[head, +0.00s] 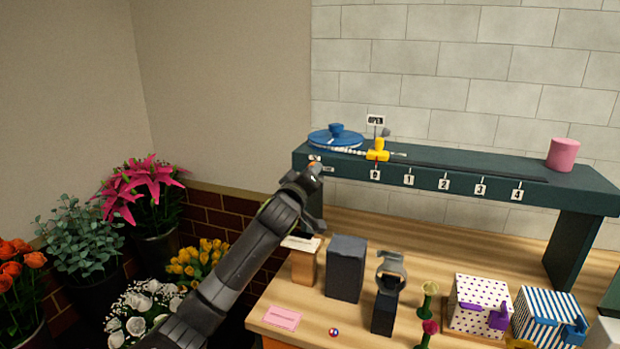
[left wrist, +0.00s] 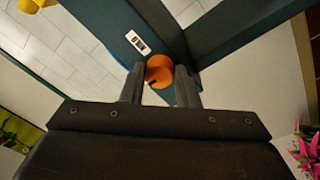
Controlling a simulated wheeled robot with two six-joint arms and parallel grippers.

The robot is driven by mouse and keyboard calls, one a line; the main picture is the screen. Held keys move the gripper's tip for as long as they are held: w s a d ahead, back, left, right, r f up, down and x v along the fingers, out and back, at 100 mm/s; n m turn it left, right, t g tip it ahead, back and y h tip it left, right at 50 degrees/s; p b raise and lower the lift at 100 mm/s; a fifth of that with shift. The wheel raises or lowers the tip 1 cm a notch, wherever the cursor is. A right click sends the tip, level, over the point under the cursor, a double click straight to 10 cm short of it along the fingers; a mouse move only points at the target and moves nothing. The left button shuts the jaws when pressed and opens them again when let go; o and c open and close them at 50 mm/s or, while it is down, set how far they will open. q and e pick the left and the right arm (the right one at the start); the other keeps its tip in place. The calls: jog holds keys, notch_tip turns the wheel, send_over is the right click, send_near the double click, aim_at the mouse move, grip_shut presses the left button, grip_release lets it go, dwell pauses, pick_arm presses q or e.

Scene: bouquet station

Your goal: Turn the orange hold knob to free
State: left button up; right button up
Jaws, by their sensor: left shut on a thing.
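The orange hold knob (left wrist: 159,69) sits on the front face of the dark green shelf beam, at its left end. It is round, with a dark mark on its lower edge. My left gripper (left wrist: 160,84) has one finger on each side of the knob and is shut on it. In the head view, the left gripper (head: 313,172) reaches up to the beam's left end and hides most of the knob. A small white label (left wrist: 138,42) with dark lettering is beside the knob; I cannot read it surely. My right gripper is not in view.
The green shelf (head: 450,176) carries a blue reel (head: 335,138), a yellow slider (head: 377,151), numbered tags and a pink cylinder (head: 563,154). Below are dark blocks (head: 346,268), a dotted box (head: 480,304) and a striped box (head: 548,316). Flower buckets stand at the left.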

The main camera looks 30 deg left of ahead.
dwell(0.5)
pick_arm(q)
jog(key=o, duration=1)
jog(key=b+v, duration=0.3)
jog(key=v, duration=1.4)
jog(key=shift+s+f, duration=0.1)
jog(key=shift+s, duration=0.1)
